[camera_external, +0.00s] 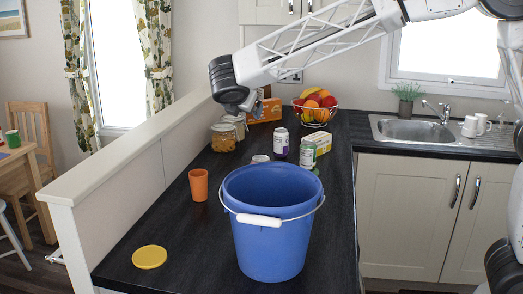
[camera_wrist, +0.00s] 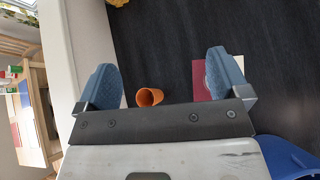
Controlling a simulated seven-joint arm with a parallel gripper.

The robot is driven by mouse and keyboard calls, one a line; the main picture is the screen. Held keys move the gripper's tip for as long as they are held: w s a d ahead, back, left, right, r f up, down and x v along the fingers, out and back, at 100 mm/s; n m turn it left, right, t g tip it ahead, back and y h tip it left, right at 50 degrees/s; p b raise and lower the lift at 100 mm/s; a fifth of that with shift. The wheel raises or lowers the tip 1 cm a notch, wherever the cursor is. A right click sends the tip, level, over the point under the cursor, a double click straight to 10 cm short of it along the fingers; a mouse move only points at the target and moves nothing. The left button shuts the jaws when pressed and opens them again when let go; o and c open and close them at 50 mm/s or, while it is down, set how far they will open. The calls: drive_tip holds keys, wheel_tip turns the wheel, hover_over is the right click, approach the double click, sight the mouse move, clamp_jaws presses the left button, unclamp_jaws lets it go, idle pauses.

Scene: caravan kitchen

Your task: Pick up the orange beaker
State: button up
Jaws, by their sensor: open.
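The orange beaker (camera_external: 198,185) stands upright on the dark counter, left of the blue bucket, in the external view. In the wrist view the beaker (camera_wrist: 149,97) shows below and between my open fingers, nearer the left one. My gripper (camera_wrist: 168,78) is open and empty. In the external view my gripper (camera_external: 240,108) hangs high above the counter, above and right of the beaker, apart from it.
A large blue bucket (camera_external: 268,235) stands right of the beaker. A yellow lid (camera_external: 149,257) lies in front. A low white wall (camera_external: 140,140) edges the counter's left side.

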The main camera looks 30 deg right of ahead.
drive_tip(key=w+a+f+n+t, duration=0.1)
drive_tip(key=w+a+f+n, duration=0.15)
drive_tip(key=a, duration=0.55)
drive_tip(key=w+a+f+n+t, duration=0.1)
drive_tip(key=a+n+t, duration=0.15)
drive_tip(key=a, duration=0.45)
approach(200, 174)
drive_tip(key=shift+s+a+r+g, duration=0.15)
drive_tip(key=shift+s+r+g, duration=0.05)
drive_tip(key=shift+r+g, duration=0.2)
drive_tip(key=shift+w, duration=0.1)
drive_tip(key=shift+x, duration=1.2)
drive_tip(key=shift+w, duration=0.15)
drive_tip(key=shift+x, duration=2.5)
drive_tip(key=shift+c, duration=0.4)
